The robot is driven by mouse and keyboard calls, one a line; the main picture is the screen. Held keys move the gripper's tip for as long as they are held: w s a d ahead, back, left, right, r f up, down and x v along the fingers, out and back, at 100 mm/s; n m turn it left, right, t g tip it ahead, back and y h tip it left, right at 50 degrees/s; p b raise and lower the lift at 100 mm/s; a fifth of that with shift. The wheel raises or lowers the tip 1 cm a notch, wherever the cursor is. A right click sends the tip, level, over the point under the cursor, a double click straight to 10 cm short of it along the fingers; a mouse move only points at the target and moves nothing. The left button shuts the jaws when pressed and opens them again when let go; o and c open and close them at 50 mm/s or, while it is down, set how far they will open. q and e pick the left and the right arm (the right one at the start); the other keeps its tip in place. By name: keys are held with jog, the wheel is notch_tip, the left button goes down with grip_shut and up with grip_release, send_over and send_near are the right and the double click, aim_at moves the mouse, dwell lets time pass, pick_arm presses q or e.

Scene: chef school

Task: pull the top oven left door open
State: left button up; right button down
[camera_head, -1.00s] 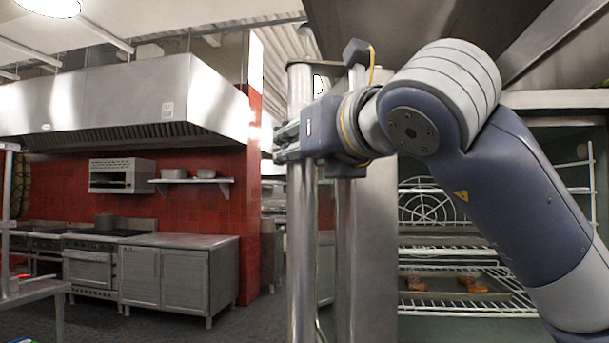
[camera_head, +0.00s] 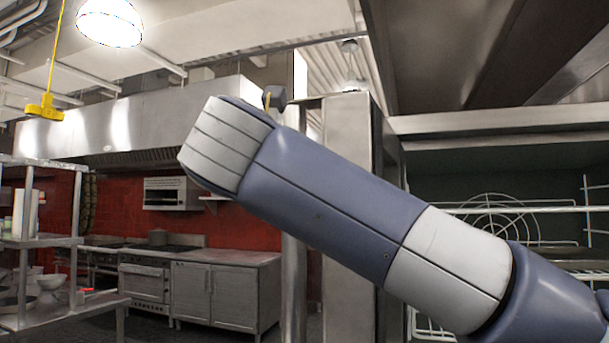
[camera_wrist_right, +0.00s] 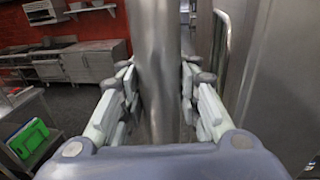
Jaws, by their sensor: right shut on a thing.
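The top oven's left door (camera_head: 347,140) stands open and swung outward in the head view, its steel face at a steep angle. Its vertical bar handle (camera_head: 294,285) shows below my right arm. In the right wrist view the handle (camera_wrist_right: 155,45) runs upright between the fingers. My right gripper (camera_wrist_right: 158,80) is shut on this handle; in the head view my forearm hides the gripper. The oven cavity (camera_head: 470,185) is open to view right of the door, with wire racks. My left gripper is not in view.
A steel shelf unit (camera_head: 75,240) stands at the left. A range and cabinets (camera_head: 225,290) line the red wall behind. Grey floor lies between. In the wrist view, a green board (camera_wrist_right: 28,138) lies at lower left.

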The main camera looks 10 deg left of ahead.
jog(key=shift+s+a+r, duration=0.1)
jog(key=shift+s+a, duration=0.05)
jog(key=shift+a, duration=0.05)
jog(key=c, duration=1.3)
grip_release()
jog(key=shift+o, duration=0.6)
jog(key=shift+s+a+r, duration=0.1)
jog(key=shift+s+r, duration=0.05)
jog(key=shift+s, duration=0.2)
jog(key=shift+w, duration=0.15)
jog(key=s, duration=1.2)
